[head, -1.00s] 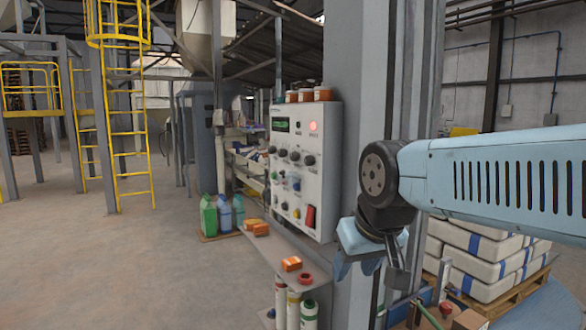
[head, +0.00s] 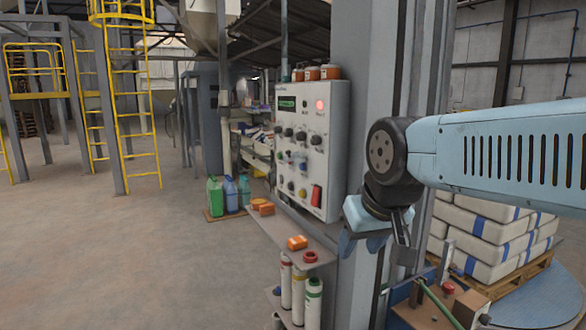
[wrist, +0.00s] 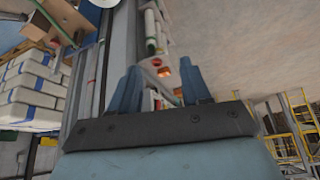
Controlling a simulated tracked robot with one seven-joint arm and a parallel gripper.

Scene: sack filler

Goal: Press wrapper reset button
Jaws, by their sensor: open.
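The white control panel (head: 312,150) faces left on a grey column in the head view. It has a green display, a red lit round lamp or button (head: 320,104), several dark knobs, small coloured buttons (head: 302,168) and a red rocker switch (head: 316,195). The labels are too small to read, so I cannot tell which one is the wrapper reset button. My gripper (head: 358,245) is open and empty, pointing down, to the right of and below the panel's lower right corner in the picture, apart from the controls. Its two blue fingers also show in the wrist view (wrist: 160,88).
A shelf (head: 270,228) with orange boxes juts out below the panel, with bottles and cylinders (head: 300,290) under it. Orange-lidded jars stand on the panel. White sacks (head: 485,235) lie on a pallet at right. Floor at left is clear.

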